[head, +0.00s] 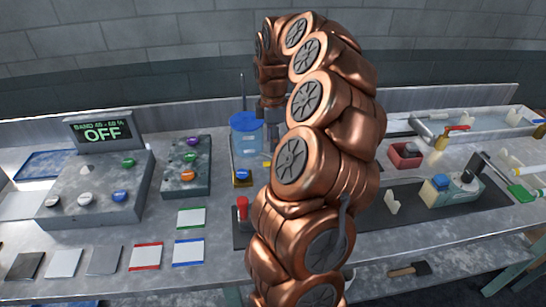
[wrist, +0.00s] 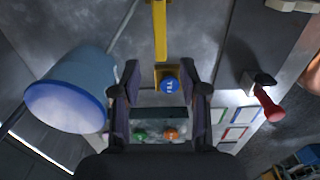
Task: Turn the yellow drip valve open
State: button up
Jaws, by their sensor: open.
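In the wrist view, a long yellow bar (wrist: 160,30) runs from the top edge down toward a yellow block with a blue round cap (wrist: 170,85). The block also shows in the head view (head: 241,178), in front of the blue container. I cannot tell for sure whether the bar is the drip valve's handle. My gripper (wrist: 161,82) is open, its two dark fingers on either side of the capped block in the picture. Nothing is held. Contact cannot be judged. In the head view my copper arm hides the fingertips and much of the area around them.
A blue container (head: 246,135) stands close beside the gripper; it is at left in the wrist view (wrist: 70,100). A red-handled lever (head: 242,208) stands near the front. The button console (head: 186,165) and the screen reading OFF (head: 102,132) are at left. A tray with taps (head: 480,125) is at right.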

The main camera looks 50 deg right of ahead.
jog(key=shift+f+p, duration=0.85)
jog(key=shift+f, duration=2.6)
grip_shut()
